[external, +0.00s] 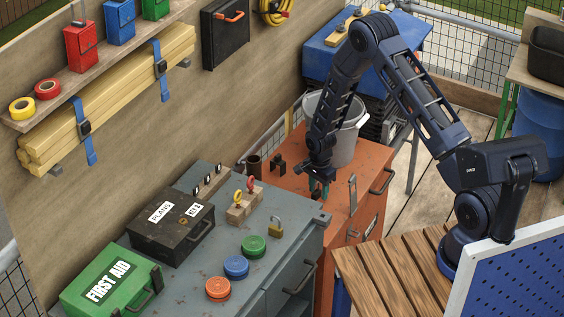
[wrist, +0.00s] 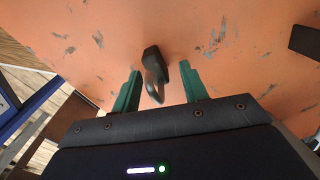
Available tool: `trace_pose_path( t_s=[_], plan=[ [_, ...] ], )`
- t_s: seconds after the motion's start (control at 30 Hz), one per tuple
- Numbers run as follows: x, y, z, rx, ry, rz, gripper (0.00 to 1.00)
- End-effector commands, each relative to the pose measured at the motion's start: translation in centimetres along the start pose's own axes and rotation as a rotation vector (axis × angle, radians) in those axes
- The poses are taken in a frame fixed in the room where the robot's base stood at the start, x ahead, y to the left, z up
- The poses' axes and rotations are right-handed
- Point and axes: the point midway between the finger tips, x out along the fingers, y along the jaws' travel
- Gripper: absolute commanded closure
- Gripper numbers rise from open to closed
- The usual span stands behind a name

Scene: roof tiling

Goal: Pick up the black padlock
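The black padlock (wrist: 152,62) shows in the wrist view on the orange cabinet top, a dark body with a greyish loop end towards me. My gripper (wrist: 158,90) has its two green fingers apart, one on each side of the padlock. A gap shows between the padlock and each finger, and nothing is held. In the external view my gripper (external: 319,188) points down, low over the orange cabinet (external: 290,183). I cannot make out the black padlock there; the gripper seems to hide it.
A brass padlock (external: 275,227) sits on the grey cabinet (external: 290,247) at the left. A grey upright metal piece (external: 352,193) stands close right of my gripper. A dark cup (external: 253,166), a small black item (external: 277,163) and a grey bucket (external: 347,135) are behind it.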

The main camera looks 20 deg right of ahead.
Motion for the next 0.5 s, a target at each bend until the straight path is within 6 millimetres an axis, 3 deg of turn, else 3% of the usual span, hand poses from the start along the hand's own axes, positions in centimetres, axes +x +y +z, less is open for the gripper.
trace_pose_path(
  t_s=[0.03, 0.2, 0.23, 0.5],
  plan=[
    [0.00, 0.01, 0.00, 0.000, 0.000, 0.000, 0.64],
    [-0.02, 0.02, 0.00, 0.000, 0.000, 0.000, 0.98],
    [-0.02, 0.02, 0.00, 0.000, 0.000, 0.000, 1.00],
    [-0.06, 0.00, 0.00, 0.000, 0.000, 0.000, 1.00]
  ],
)
